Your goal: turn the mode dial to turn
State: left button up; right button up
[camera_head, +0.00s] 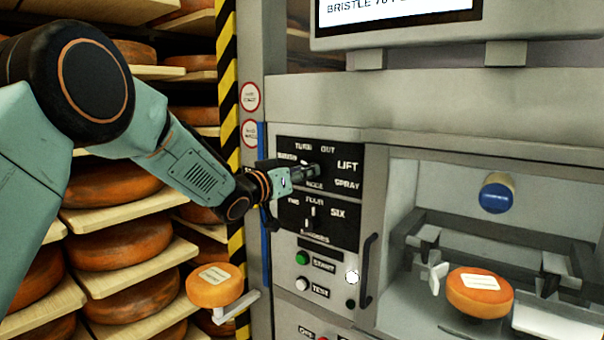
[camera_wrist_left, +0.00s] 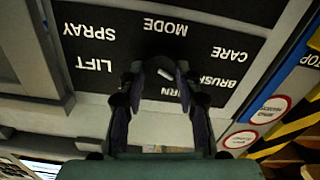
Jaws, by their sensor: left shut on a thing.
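The mode dial (camera_head: 314,170) is on the upper black panel (camera_head: 348,205) of the grey machine, ringed by white words. The TURN label (camera_head: 303,147) is at the panel's upper left, between BRUSH and OUT. My left gripper (camera_head: 302,174) reaches in from the left and is shut on the dial. In the left wrist view, upside down, its two fingers stand either side of the dial (camera_wrist_left: 165,73) and partly cover TURN and OUT. A pale mark on the dial shows between the fingers; I cannot tell exactly which word it points to. My right gripper is out of view.
A second dial (camera_head: 312,211) sits just below, with start (camera_head: 303,258) and test (camera_head: 302,284) buttons under it. A dark handle (camera_head: 368,270) stands right of them. Cheese wheels on shelves (camera_head: 120,240) fill the left. An orange wheel (camera_head: 480,293) lies in the machine bay.

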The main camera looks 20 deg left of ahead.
pick_arm(q)
jog(key=shift+d+m+b, duration=0.1)
jog(key=shift+m+b, duration=2.1)
jog(key=shift+m, duration=2.1)
jog(key=o, duration=1.1)
jog(key=shift+w+f, duration=0.1)
jog(key=shift+o, duration=0.2)
